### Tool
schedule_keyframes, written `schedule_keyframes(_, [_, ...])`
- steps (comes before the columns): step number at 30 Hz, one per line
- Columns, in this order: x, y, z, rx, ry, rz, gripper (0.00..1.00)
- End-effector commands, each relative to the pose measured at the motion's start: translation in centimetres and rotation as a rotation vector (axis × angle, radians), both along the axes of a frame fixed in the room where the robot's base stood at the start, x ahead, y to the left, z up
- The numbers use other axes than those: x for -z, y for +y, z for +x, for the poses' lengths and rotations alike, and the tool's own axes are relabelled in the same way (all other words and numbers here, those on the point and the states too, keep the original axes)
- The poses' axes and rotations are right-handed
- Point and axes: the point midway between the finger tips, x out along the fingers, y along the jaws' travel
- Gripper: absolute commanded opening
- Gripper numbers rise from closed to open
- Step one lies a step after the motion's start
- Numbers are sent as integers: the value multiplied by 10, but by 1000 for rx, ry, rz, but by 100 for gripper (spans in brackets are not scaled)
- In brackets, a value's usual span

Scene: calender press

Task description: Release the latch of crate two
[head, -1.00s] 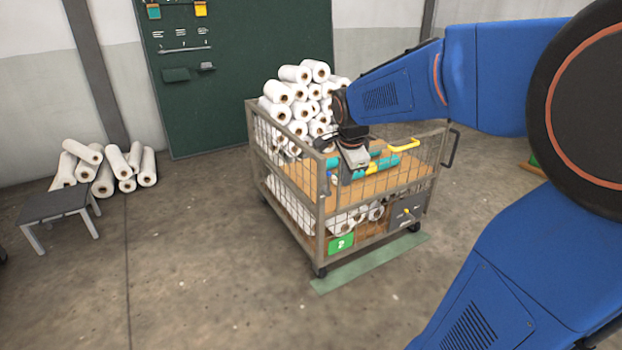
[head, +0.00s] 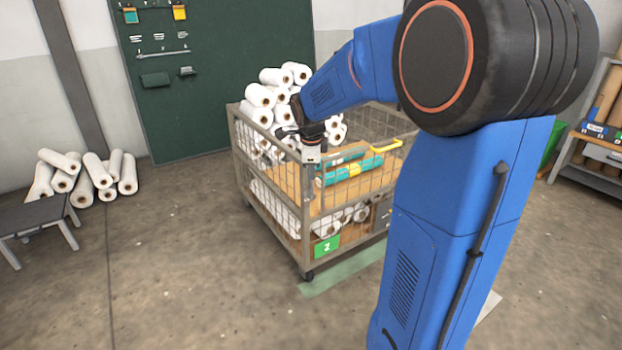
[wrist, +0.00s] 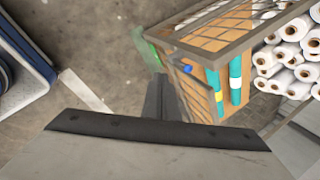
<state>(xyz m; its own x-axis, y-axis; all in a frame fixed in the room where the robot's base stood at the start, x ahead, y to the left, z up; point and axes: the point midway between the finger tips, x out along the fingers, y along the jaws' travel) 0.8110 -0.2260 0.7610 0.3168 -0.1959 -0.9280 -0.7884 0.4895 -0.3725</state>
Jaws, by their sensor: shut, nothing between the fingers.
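Crate two (head: 306,225) is a wire-mesh cart with a grey frame and a green plate (head: 327,247) marked 2 on its lower front. It also shows in the wrist view (wrist: 215,52). A dark grey box (head: 383,213) sits low on its front right, largely hidden behind my arm. I cannot make out the latch for certain. My gripper (head: 308,178) is over the front-left part of the crate. In the wrist view my gripper's fingers (wrist: 163,100) are together with nothing between them, beside the crate's mesh.
White rolls (head: 280,95) are stacked at the crate's back. Teal tubes (head: 350,172) lie on its wooden shelf beside a yellow handle (head: 384,144). A grey stool (head: 38,218) and more rolls (head: 85,176) stand at left. A rack (head: 592,150) stands at right. The floor in front is open.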

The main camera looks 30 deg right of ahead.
Motion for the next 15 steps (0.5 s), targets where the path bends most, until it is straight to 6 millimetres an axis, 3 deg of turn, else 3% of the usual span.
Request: schedule_keyframes(15, [79,-16,26,-1,5,2,0])
